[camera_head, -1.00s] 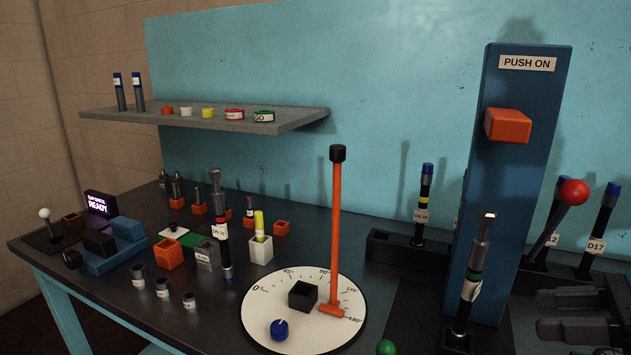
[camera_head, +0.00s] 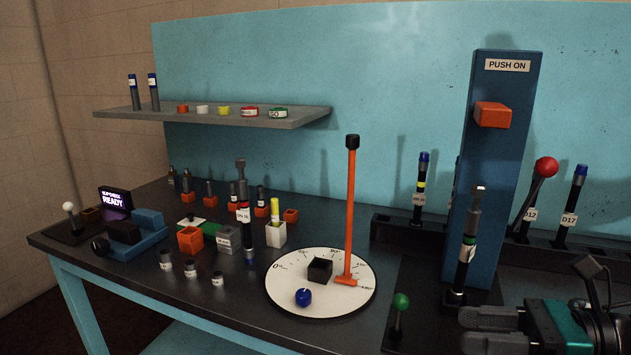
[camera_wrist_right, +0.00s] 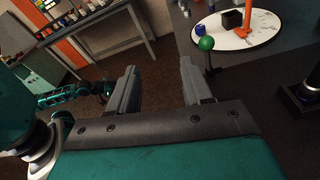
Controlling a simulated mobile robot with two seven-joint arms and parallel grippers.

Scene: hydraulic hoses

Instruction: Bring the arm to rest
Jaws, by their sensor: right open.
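My right gripper (camera_head: 476,330) is at the lower right of the head view, in front of the blue post, with its fingers pointing left. It is open and empty. In the right wrist view its two grey fingers (camera_wrist_right: 158,75) stand apart with only floor between them, short of the table. A teal and black arm (camera_wrist_right: 75,97) at the left of the wrist view looks like my left arm; its jaws are too small to judge. The left gripper does not show in the head view.
A green-knobbed lever (camera_head: 401,302) stands close left of the right gripper. The blue PUSH ON post (camera_head: 490,190) and a hose in a stand (camera_head: 467,250) rise behind it. The round dial (camera_head: 330,300) with an orange upright (camera_head: 350,210) is farther left.

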